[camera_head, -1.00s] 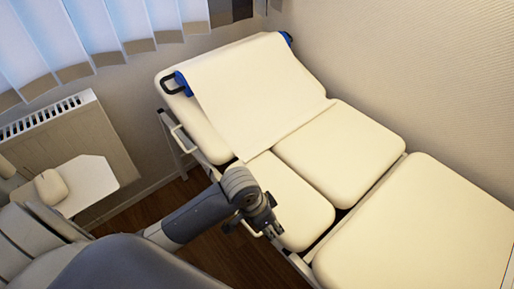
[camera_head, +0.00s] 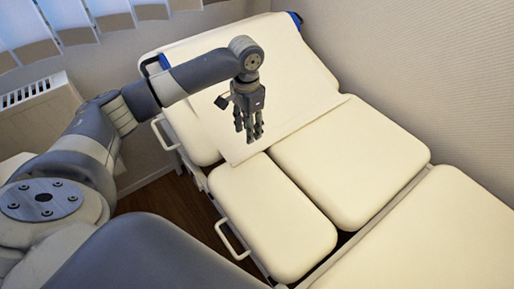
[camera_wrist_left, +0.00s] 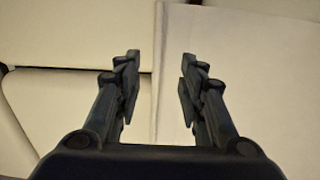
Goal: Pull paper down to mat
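The paper (camera_head: 284,68) is a wide cream sheet from the blue-ended roll holder at the head of the couch. It lies over the raised backrest, and its lower edge reaches the seam above the seat cushions. My left gripper (camera_head: 250,138) hangs fingers-down over the lower part of the paper. My right gripper is not in view.
The couch has a left leg cushion (camera_head: 270,218), a right cushion (camera_head: 350,158) and a foot section (camera_head: 435,245). Metal side handles (camera_head: 232,240) stick out on its left edge. A radiator (camera_head: 38,115) stands at the left wall. A plain wall (camera_head: 430,60) closes the right side.

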